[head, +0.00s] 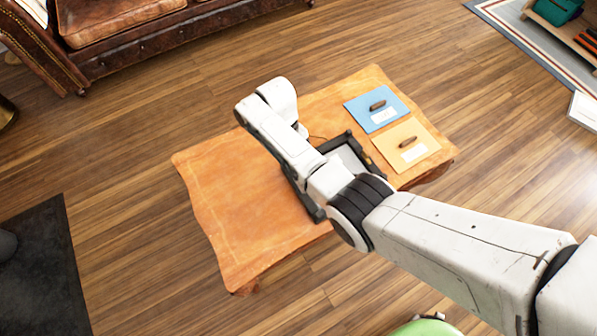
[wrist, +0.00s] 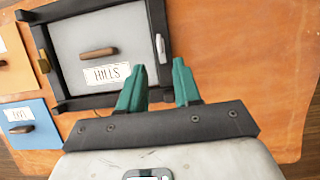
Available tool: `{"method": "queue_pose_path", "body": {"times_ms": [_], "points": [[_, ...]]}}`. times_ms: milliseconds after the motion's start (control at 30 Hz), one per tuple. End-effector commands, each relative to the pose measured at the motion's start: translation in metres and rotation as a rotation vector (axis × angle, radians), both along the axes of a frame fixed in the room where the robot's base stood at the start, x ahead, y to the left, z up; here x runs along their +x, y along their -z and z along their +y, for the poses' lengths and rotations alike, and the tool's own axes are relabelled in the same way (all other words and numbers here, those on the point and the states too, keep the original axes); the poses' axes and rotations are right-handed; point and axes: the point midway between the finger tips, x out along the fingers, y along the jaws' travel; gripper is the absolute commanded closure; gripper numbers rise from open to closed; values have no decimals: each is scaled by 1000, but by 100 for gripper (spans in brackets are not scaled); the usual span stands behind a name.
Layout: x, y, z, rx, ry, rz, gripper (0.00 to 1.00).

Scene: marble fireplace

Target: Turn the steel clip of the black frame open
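The black frame (wrist: 157,20) lies on the orange table and holds a grey panel (wrist: 90,40) with a brown handle and a "HILLS" label. The steel clip (wrist: 161,47) is a small pale piece on the frame's right side in the wrist view, lying along that side. A brass clip (wrist: 43,62) sits on the opposite side. My gripper (wrist: 158,65) is open and empty, its teal fingertips just short of the steel clip, one to each side of it in the picture. In the head view my arm hides the gripper, the steel clip and part of the frame (head: 351,141).
A blue panel (head: 365,101) and a yellow panel (head: 385,142), each with a brown handle, lie beside the frame on the orange table (head: 225,205). The table's left part is clear. A leather sofa (head: 150,45) stands at the back left.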

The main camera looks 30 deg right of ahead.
Motion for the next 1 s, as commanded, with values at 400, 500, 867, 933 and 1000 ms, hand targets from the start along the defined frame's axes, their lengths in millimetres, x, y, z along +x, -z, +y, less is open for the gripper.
{"method": "queue_pose_path", "body": {"times_ms": [400, 500, 867, 933, 1000], "points": [[10, -24, 0, 1, 0, 1, 67], [10, -23, 0, 1, 0, 1, 67], [8, -23, 0, 1, 0, 0, 67], [3, -20, 0, 6, 0, -8, 67], [-6, -16, -1, 12, 0, -26, 67]]}}
